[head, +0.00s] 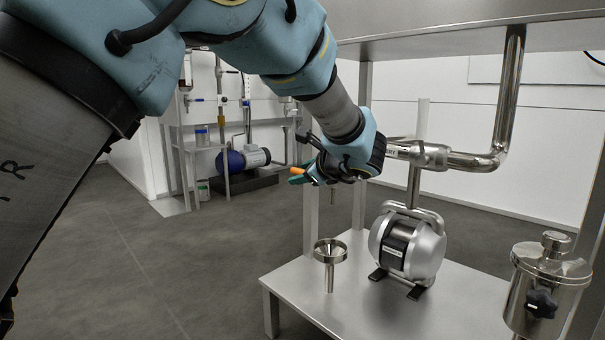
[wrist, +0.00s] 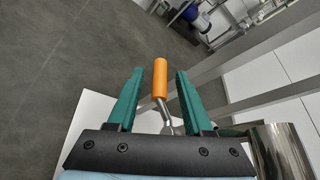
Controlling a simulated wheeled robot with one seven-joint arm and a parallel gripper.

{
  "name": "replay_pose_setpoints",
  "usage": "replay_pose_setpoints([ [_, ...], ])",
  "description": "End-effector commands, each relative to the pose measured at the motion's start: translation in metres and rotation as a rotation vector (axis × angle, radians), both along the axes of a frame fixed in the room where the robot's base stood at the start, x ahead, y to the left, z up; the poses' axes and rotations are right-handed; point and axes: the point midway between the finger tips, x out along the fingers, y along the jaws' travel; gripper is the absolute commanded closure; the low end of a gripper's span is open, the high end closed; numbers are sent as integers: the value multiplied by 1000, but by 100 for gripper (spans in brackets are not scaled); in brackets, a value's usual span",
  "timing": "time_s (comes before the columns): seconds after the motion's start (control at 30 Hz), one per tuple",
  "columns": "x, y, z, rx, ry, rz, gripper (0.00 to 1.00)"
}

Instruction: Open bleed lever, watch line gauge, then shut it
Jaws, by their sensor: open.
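The bleed lever has an orange grip (wrist: 160,78) on a bent metal stem (wrist: 165,115). In the wrist view the grip lies between the two green fingers of my gripper (wrist: 159,73). The fingers are apart, with a gap visible on each side of the grip. In the head view the orange grip (head: 297,169) shows as a small tip beside my gripper (head: 300,176), left of the steel pipe (head: 430,155). My wrist hides the lever's base and the near end of the pipe. I cannot make out a line gauge in either view.
Below the pipe, a steel bench (head: 350,312) carries a funnel (head: 330,252) and a silver pump-like unit (head: 408,243). A steel canister (head: 540,300) with a black knob stands at right. A frame post (head: 310,190) is close to my gripper. Floor at left is clear.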

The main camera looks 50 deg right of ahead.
Motion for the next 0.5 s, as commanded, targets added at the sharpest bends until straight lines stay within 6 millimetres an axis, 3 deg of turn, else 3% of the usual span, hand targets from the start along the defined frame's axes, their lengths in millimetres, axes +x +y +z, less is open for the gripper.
replay_pose_setpoints([
  [0.17,-7,2,5,0,0,-2,49],
  [0.5,-63,21,31,1,1,-4,49],
])
